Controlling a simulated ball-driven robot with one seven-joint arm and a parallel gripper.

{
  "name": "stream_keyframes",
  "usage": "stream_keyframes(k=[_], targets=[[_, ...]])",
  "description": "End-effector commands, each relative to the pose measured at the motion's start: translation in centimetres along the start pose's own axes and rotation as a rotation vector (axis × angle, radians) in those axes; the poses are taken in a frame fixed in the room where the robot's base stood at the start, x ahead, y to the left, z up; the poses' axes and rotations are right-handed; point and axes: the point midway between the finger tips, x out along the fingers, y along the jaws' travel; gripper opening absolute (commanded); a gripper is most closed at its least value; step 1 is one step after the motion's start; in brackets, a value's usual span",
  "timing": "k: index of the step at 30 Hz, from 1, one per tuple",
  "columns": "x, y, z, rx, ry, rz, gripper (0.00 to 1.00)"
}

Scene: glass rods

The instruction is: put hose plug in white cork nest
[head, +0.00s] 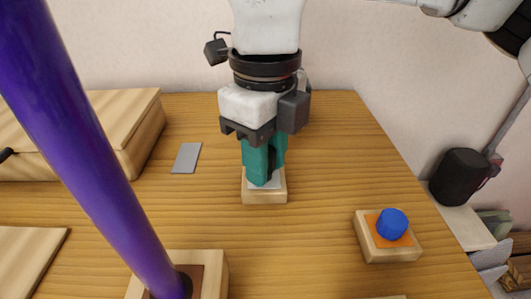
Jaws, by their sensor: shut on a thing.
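My gripper (264,163) points straight down with its teal fingers closed, just above or touching a small wooden block with a pale white-grey top, the white cork nest (264,198). The fingers cover most of the nest's top. The hose plug is hidden between the fingers, so its shape and whether it touches the nest cannot be seen.
A blue knob-like piece (392,224) sits on an orange-topped wooden block (410,252) at the right. A tall purple rod (88,140) stands tilted in a brown-topped block (213,270) at front left. A wooden box (140,140) and a grey card (186,158) lie at left.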

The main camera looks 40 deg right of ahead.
Motion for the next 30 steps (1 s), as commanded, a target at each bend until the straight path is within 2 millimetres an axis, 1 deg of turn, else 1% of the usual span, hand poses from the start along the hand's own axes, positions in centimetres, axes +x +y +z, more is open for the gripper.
stream_keyframes(k=[11, 12, 15, 23, 26, 30], targets=[[0.8, 0.0, 0.0, 0.000, 0.000, 0.000, 0.01], [0.8, 0.0, 0.0, 0.000, 0.000, 0.000, 0.31], [0.7, 0.0, 0.0, 0.000, 0.000, 0.000, 0.41], [0.6, 0.0, 0.0, 0.000, 0.000, 0.000, 0.41], [0.2, 0.0, 0.0, 0.000, 0.000, 0.000, 0.41], [-0.8, 0.0, 0.0, 0.000, 0.000, 0.000, 0.41]])
